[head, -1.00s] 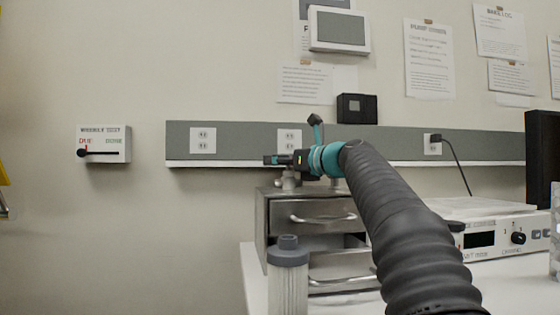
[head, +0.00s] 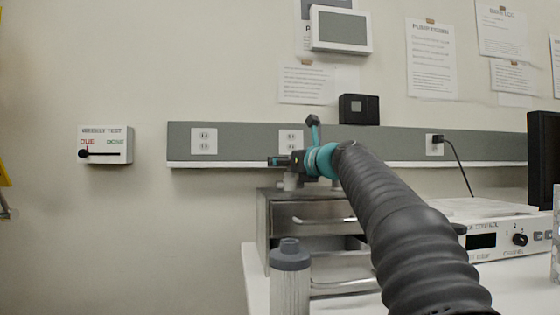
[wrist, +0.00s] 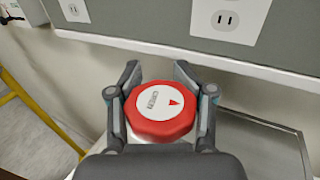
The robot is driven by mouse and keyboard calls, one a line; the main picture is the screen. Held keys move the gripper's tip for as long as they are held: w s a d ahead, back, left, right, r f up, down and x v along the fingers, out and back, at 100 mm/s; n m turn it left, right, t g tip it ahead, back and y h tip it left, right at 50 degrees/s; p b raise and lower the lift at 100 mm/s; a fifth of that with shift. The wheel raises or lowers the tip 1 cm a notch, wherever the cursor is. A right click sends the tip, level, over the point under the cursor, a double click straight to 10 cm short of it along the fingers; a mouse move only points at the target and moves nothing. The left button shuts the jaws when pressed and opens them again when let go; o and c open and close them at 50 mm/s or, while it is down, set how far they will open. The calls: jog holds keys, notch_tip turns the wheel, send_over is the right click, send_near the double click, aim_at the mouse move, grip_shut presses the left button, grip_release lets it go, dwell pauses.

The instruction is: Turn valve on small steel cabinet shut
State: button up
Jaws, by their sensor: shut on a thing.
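The valve has a red knob (wrist: 162,112) with a white label and a red arrow mark, seen from above in the wrist view. My gripper (wrist: 158,88) is shut on the knob, with one finger along each side of it. In the head view my gripper (head: 274,161) is over the top of the small steel cabinet (head: 308,217), and the valve's pale base (head: 291,182) shows below it. The knob itself is hidden there behind my gripper.
A filter canister (head: 290,270) stands in front of the cabinet. A white control box (head: 508,238) is on the bench at right. A grey outlet rail (head: 245,145) runs along the wall close behind the cabinet. A lever box (head: 105,146) hangs at left.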

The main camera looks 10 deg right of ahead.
jog(key=m+h, duration=0.1)
jog(key=h, duration=0.1)
jog(key=m+t+h, duration=0.1)
jog(key=shift+w+d+f+m+h, duration=0.1)
jog(key=shift+d+f+m+h, duration=0.2)
jog(key=shift+h, duration=0.1)
jog(key=shift+o, duration=0.3)
jog(key=shift+d+m+t+h, duration=0.2)
jog(key=shift+m+t+h, duration=0.15)
jog(key=shift+h, duration=0.35)
jog(key=o, duration=0.9)
jog(key=shift+d+r, duration=0.1)
jog(key=shift+c, duration=0.2)
jog(key=shift+r, duration=0.1)
jog(key=shift+s+r, duration=0.15)
jog(key=shift+s, duration=0.45)
jog(key=s, duration=0.3)
jog(key=s+d, duration=0.1)
jog(key=s, duration=0.3)
jog(key=s+d, duration=0.1)
jog(key=s, duration=0.2)
jog(key=shift+s, duration=0.4)
